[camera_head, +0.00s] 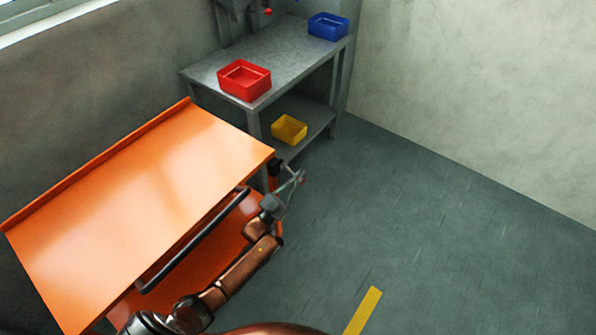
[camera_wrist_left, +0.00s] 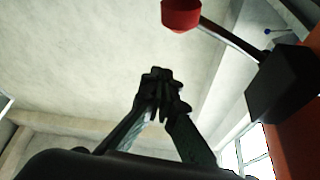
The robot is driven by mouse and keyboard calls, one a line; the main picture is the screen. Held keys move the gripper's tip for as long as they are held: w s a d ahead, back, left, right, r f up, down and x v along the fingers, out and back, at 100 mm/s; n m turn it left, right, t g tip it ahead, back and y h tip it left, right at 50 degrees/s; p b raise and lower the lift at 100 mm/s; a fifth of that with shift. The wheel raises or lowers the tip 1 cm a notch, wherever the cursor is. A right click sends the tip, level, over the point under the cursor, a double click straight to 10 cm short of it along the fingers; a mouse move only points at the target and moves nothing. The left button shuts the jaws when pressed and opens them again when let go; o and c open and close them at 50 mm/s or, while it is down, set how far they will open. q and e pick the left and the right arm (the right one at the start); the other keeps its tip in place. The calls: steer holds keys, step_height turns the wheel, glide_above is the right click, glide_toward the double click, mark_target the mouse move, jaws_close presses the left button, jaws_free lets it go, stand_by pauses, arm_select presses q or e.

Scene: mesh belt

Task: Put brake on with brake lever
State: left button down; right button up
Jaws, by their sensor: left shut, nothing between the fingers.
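The brake lever shows in the left wrist view as a grey rod with a red knob (camera_wrist_left: 181,15) on its free end. The rod comes out of a black block (camera_wrist_left: 283,83) fixed to an orange surface. In the head view the block (camera_head: 275,168) sits at the right corner of the orange cart (camera_head: 140,175). My left gripper (camera_head: 296,181) is beside this corner, close to the lever, which is too small there to make out clearly. In the left wrist view its fingers (camera_wrist_left: 160,78) are together and empty, apart from the knob and rod. My right gripper is not seen.
The cart has a dark handle bar (camera_head: 195,240) along its near side, next to my left arm. Behind it stands a grey workbench (camera_head: 290,62) with a red bin (camera_head: 244,80), a blue bin (camera_head: 328,26) and a yellow bin (camera_head: 289,129) below.

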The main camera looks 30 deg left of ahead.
arm_select(q)
steer(key=shift+a+f+m+g+h+b, duration=0.1)
steer(key=shift+f+m+g+h+b, duration=0.5)
steer(key=shift+f+m, duration=0.65)
steer(key=shift+d+f+m+g+h+b, duration=0.1)
steer(key=shift+f+m+g+h+b, duration=0.5)
steer(key=shift+m, duration=1)
steer(key=shift+a+f+m+g+h+b, duration=0.1)
steer(key=shift+f+m+g+h+b, duration=0.45)
steer(key=shift+f+m, duration=0.75)
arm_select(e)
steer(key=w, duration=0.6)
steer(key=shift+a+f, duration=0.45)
arm_select(q)
steer(key=shift+r, duration=0.15)
steer(key=shift+a+t, duration=0.1)
steer(key=shift+t, duration=0.15)
